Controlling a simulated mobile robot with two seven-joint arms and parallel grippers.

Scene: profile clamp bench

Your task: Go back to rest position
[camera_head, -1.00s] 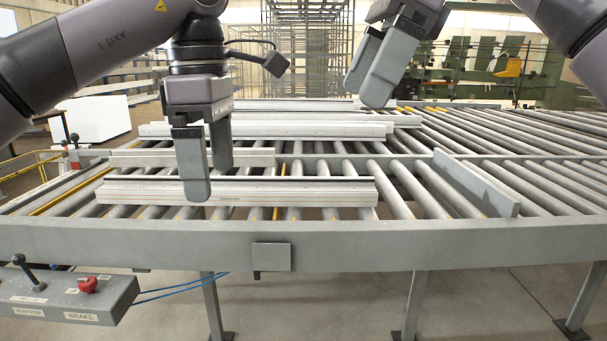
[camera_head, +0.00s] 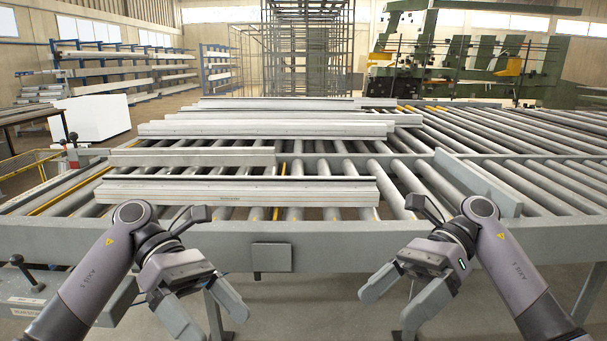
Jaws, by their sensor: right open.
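My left gripper (camera_head: 208,318) is low at the front left, in front of the roller table's front beam, with its two fingers apart and nothing between them. My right gripper (camera_head: 392,312) is low at the front right, also before the beam, open and empty. The roller table (camera_head: 350,236) stands beyond both grippers. The nearest profile (camera_head: 237,190) lies across the rollers just behind the front beam. Neither gripper touches a profile.
More profiles lie further back: a shorter one (camera_head: 192,157), a long one (camera_head: 262,129) and others behind it. An upright stop plate (camera_head: 478,183) stands at the right. A control box (camera_head: 60,292) is at the lower left, partly behind my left arm.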

